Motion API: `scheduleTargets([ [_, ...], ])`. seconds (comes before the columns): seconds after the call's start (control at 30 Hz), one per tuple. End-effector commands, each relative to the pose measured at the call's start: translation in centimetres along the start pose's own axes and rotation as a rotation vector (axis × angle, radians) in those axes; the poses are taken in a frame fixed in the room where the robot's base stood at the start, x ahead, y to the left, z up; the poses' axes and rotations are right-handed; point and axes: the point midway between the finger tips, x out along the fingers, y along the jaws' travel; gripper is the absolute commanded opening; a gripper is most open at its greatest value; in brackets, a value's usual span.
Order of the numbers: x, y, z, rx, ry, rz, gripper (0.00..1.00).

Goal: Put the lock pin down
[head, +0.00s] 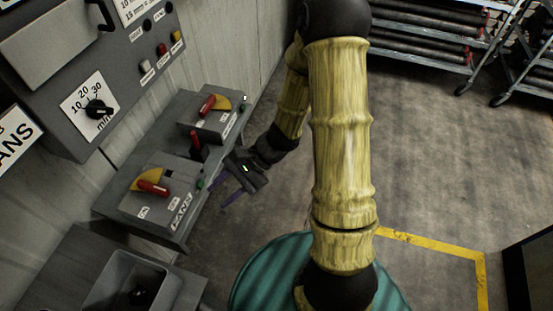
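My gripper (222,193) hangs at the end of my bent arm, just right of the grey control bench (179,236). Its two thin purple fingers stand apart, and I see nothing between them. The fingers point down and left, toward the lower switch box (165,215). I cannot make out a lock pin for certain. A small dark thing with a red top (195,143) stands between the two switch boxes. A small black thing (140,296) lies in the grey bin (170,290) at lower left, too dark to identify.
The lower switch box carries a red lever (153,187), and the upper switch box (215,125) has another (208,105). A wall panel with a timer dial (96,108) is at upper left. Racks with dark tubes (420,45) stand at upper right. The middle floor is clear.

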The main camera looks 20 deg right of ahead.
Motion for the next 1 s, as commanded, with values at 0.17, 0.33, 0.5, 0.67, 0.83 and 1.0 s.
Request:
scheduleTargets([
  [0.17, -2.9, 3.8, 0.6, -0.248, 0.213, 0.270, 0.39],
  [0.33, -7.1, 5.6, 0.3, -0.494, 0.435, 0.479, 0.39],
  [0.5, -11.7, 5.2, 0.5, -0.757, 0.664, 0.630, 0.39],
  [0.67, -14.7, 4.0, 1.2, -0.946, 0.816, 0.705, 0.39],
  [0.83, -15.5, 3.6, 1.4, -1.002, 0.857, 0.726, 0.39],
  [1.0, -15.5, 3.6, 1.4, -0.999, 0.855, 0.726, 0.39],
])
